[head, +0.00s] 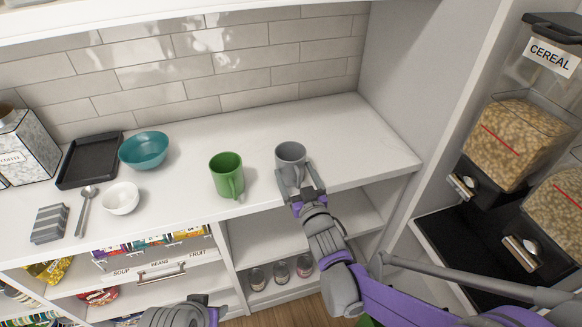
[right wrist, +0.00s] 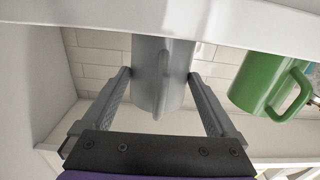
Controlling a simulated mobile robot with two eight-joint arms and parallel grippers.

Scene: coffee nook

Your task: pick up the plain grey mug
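The plain grey mug (head: 291,153) stands upright on the white counter, to the right of the green mug (head: 227,174). My right gripper (head: 297,181) is at its front side, with the fingers apart. In the right wrist view the grey mug (right wrist: 150,75) lies between the two fingertips (right wrist: 159,76), with its handle facing my gripper. A finger is on each side, very close to the mug; firm contact is not evident. The green mug (right wrist: 262,80) is outside the right-hand finger in that view. My left gripper's fingers do not show in the head view.
A teal bowl (head: 144,150), a white bowl (head: 121,198), a black tray (head: 90,163) and a spoon (head: 85,208) are on the left. Cereal dispensers (head: 515,140) stand at the right beyond a side panel. The counter right of the grey mug is clear.

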